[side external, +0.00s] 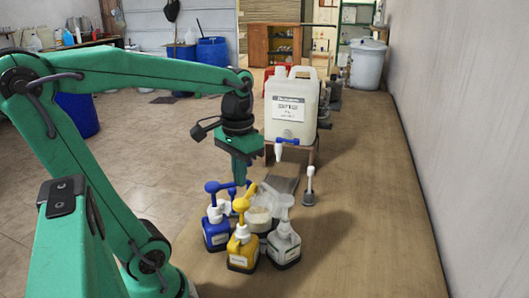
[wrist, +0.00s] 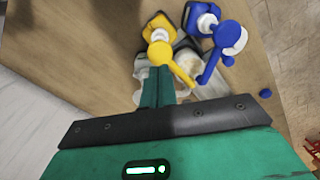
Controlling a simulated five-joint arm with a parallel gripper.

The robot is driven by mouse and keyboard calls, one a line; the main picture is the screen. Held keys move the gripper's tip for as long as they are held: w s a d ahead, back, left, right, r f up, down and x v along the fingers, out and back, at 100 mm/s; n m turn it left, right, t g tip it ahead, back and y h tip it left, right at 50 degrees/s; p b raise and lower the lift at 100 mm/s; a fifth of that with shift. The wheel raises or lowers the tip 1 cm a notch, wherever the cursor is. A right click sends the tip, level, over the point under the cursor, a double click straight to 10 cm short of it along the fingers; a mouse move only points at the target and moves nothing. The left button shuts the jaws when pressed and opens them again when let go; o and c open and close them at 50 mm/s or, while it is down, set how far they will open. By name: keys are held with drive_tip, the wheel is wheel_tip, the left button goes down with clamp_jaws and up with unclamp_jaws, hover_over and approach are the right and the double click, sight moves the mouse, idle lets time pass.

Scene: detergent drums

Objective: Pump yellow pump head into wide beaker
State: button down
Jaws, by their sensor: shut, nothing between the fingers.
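The yellow bottle (side external: 243,252) stands at the front of a cluster of pump bottles. Its yellow pump head (side external: 241,204) faces up; in the wrist view the yellow pump head (wrist: 160,53) has a spout slanting toward a pale round vessel (wrist: 187,66), which looks like the wide beaker. In the side view this beaker (side external: 259,220) is partly hidden among the bottles. My gripper (side external: 240,183) is shut and empty, pointing down just above the yellow pump head. In the wrist view my gripper (wrist: 156,72) overlaps the area beside the pump head; contact cannot be told.
A blue pump bottle (side external: 215,238) stands left of the yellow one, its spout close by my fingers. A grey-white pump bottle (side external: 285,245) stands right. A large white canister (side external: 290,105) with a tap stands behind on a stand.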

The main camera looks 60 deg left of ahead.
drive_tip(key=shift+r, duration=1.4)
drive_tip(key=d+f+m+t, duration=0.2)
drive_tip(key=d+m+t, duration=0.1)
drive_tip(key=d+t, duration=0.2)
drive_tip(key=shift+s+d+f+t, duration=0.3)
drive_tip(key=shift+s+d+f, duration=0.1)
drive_tip(key=shift+d, duration=0.55)
